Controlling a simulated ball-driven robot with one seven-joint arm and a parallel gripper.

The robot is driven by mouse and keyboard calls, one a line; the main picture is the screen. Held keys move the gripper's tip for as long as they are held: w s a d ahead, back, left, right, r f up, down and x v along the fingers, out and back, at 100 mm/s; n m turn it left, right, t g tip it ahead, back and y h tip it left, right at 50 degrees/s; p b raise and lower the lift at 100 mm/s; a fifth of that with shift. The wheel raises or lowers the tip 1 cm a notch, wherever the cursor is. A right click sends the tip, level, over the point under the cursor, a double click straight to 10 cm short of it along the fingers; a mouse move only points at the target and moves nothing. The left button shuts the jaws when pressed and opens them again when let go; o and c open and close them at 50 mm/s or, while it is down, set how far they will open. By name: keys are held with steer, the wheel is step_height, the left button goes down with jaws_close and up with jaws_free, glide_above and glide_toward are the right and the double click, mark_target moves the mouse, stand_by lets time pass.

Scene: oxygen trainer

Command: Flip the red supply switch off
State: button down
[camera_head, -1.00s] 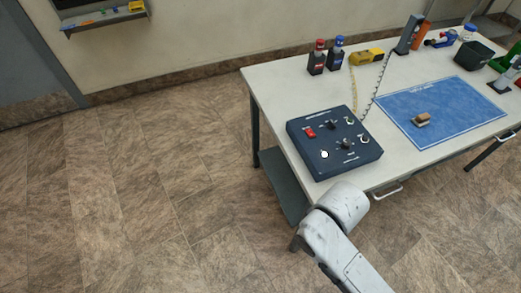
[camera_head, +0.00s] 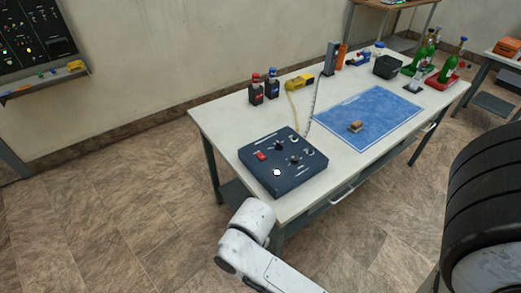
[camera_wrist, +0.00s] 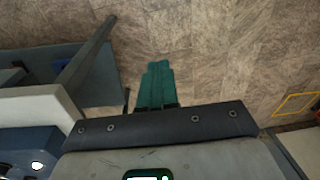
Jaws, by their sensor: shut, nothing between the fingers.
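The red supply switch (camera_head: 261,156) is on the upper left of a dark blue control box (camera_head: 283,181), which sits on the near left end of the white table. I cannot tell which way its rocker is tipped. The box has several knobs and a lit white round lamp (camera_head: 277,173). In the wrist view my gripper (camera_wrist: 158,66) has teal fingers shut together and empty, over the floor beside the table. Part of the box (camera_wrist: 30,140) shows at that view's lower left; the switch is not seen there. In the head view only my arm shows, in front of the table's near corner.
The white table (camera_head: 225,118) also bears a blue mat (camera_head: 375,112) with a small brown block (camera_head: 355,127), red- and blue-capped bottles, a yellow device (camera_head: 299,82), a dark bin (camera_head: 387,67) and green cylinders. Coiled cords lie behind the box. Floor left of the table is clear.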

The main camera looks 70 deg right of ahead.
mark_target(262, 157)
steer(key=w+d+r+m+p, duration=0.1)
steer(key=w+d+r+m, duration=0.2)
steer(key=w+d+m, duration=0.35)
steer(key=w+d+r+m+p, duration=0.1)
steer(key=w+d+r+m, duration=0.25)
steer(key=w+d, duration=0.5)
steer(key=d+r+m, duration=0.3)
steer(key=d, duration=0.4)
steer(key=s+d+r+m+g+p, duration=0.1)
steer(key=d+r+m, duration=0.2)
steer(key=d, duration=0.4)
steer(key=s+d+r+m+g, duration=0.1)
steer(key=d+r+m, duration=0.3)
steer(key=d, duration=0.4)
steer(key=shift+s+r, duration=0.25)
steer(key=shift+r, duration=0.05)
steer(key=shift+d, duration=0.1)
